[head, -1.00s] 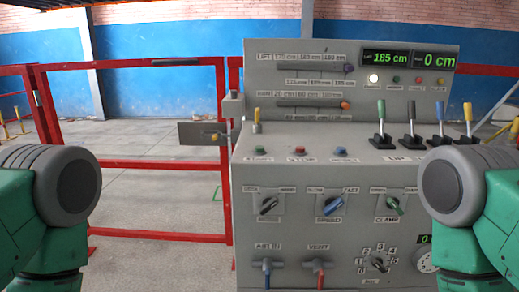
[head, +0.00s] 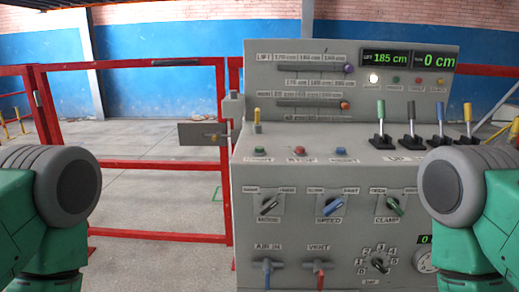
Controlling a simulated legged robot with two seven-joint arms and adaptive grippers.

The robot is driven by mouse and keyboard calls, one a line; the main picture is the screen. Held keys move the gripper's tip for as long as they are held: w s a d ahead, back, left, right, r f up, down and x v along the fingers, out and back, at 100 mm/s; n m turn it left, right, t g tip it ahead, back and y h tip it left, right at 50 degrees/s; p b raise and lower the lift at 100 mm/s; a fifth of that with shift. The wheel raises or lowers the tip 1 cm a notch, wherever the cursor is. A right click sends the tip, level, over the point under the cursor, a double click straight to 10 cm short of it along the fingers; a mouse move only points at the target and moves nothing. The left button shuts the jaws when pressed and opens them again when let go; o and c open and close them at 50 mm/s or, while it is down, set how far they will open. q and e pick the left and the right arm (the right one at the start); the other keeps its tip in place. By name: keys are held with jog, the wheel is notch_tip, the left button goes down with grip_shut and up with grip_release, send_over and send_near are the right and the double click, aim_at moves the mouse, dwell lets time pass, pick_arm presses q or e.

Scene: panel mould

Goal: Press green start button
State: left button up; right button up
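The green start button (head: 260,151) sits at the left end of a row of three on the ledge of the grey control panel (head: 300,178). A red button (head: 299,150) is in the middle of the row, and a blue button (head: 340,150) is on its right. My two green arms show at the lower left and lower right edges, with grey rounded joints. Neither gripper is in view. Nothing touches the start button.
Levers with green (head: 380,110), black (head: 411,105), blue (head: 440,112) and yellow (head: 467,114) handles stand right of the buttons. Knobs and valves fill the front. A display (head: 407,60) reads 185 cm and 0 cm. Red railings (head: 130,165) stand left.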

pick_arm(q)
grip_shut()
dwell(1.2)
